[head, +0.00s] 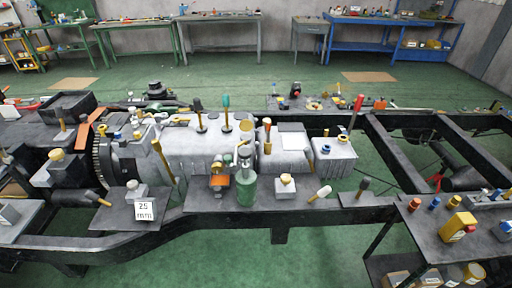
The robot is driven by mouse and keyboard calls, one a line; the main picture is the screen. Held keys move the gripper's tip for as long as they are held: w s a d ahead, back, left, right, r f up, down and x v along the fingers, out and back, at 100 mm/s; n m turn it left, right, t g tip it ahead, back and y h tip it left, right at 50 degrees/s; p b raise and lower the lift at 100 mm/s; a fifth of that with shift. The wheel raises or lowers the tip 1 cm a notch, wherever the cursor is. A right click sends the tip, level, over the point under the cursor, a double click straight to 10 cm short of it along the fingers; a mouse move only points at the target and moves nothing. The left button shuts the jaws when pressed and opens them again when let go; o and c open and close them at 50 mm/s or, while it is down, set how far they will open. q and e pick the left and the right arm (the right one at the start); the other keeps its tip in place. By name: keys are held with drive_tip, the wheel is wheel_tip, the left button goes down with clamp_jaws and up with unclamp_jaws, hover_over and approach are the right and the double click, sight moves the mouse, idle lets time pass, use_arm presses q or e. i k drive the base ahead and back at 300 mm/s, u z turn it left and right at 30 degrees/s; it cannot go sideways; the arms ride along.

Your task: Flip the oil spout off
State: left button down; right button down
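A green can (246,191) with a grey upper part and a yellowish round top stands upright on the dark plate in front of the grey engine block. It may be the oil container, but the frame is too small to tell its spout or that spout's position. Beside it on the left is a small orange and dark item (220,181). To its right is a small white container with a yellow cap (285,184). Neither of my grippers shows in the head view.
The engine block (195,150) sits in a black chassis frame (395,160). Several upright handled tools stand around it. A dark side table (470,240) at right holds a yellow container (457,227) and small caps. Workbenches (220,22) line the back wall.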

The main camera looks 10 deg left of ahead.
sight(227, 159)
drive_tip(key=z, duration=0.1)
drive_tip(key=i, duration=1)
drive_tip(key=u, duration=0.6)
